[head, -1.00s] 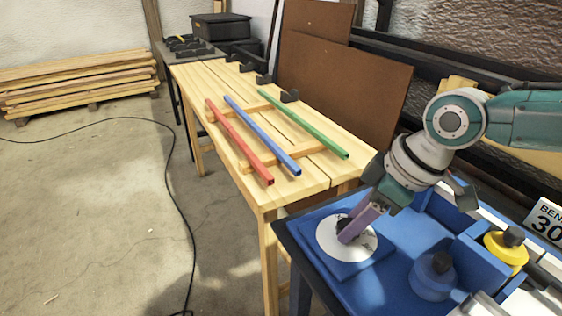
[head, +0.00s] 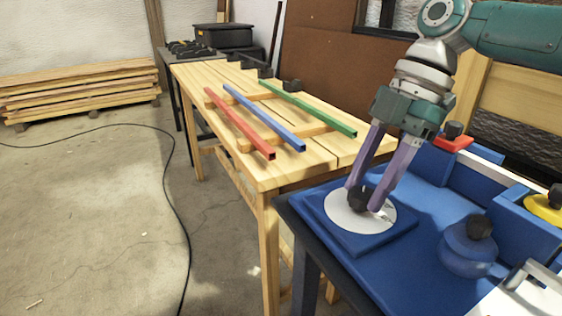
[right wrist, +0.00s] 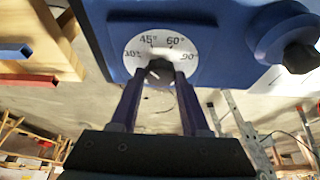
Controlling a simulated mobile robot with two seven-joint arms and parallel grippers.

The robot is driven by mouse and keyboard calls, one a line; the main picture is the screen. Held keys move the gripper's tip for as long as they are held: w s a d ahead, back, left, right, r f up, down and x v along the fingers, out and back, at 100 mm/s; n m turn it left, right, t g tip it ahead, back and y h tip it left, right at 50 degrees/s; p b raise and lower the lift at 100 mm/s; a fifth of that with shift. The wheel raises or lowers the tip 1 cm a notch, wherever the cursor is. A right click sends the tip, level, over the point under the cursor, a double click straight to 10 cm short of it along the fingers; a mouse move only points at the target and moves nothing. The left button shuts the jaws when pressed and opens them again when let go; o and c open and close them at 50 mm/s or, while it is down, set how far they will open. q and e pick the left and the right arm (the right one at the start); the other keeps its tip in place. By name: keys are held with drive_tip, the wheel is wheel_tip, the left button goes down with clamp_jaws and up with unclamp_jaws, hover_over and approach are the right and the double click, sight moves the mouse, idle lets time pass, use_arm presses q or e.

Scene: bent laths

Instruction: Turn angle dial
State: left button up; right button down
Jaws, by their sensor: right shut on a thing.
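The angle dial (head: 340,212) is a white disc on a blue square plate, with a black knob (head: 359,199) at its middle. In the right wrist view the dial face (right wrist: 136,46) shows marks including 45°, 60° and 90°, and the black knob (right wrist: 159,68) sits between my fingertips. My right gripper (head: 363,198) reaches down from above with purple fingers on either side of the knob and is shut on it. The fingers hide part of the disc, and I cannot tell exactly which mark the knob points to. My left gripper is not in view.
The blue bench carries a blue round part with a black knob (head: 466,245), a red part (head: 453,138) and a yellow one (head: 547,203) right of the dial. A wooden table (head: 285,178) with red, blue and green laths stands at left.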

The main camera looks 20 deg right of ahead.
drive_tip(key=n+b, duration=0.1)
drive_tip(key=n, duration=0.1)
drive_tip(key=n+g+b, duration=0.1)
drive_tip(key=n+b, duration=0.1)
drive_tip(key=shift+w+f+g+h+b, duration=0.15)
drive_tip(key=shift+g+h+b, duration=0.15)
drive_tip(key=shift+n+b, duration=0.3)
drive_tip(key=shift+n, duration=0.2)
drive_tip(key=shift+c, duration=1.9)
unclamp_jaws()
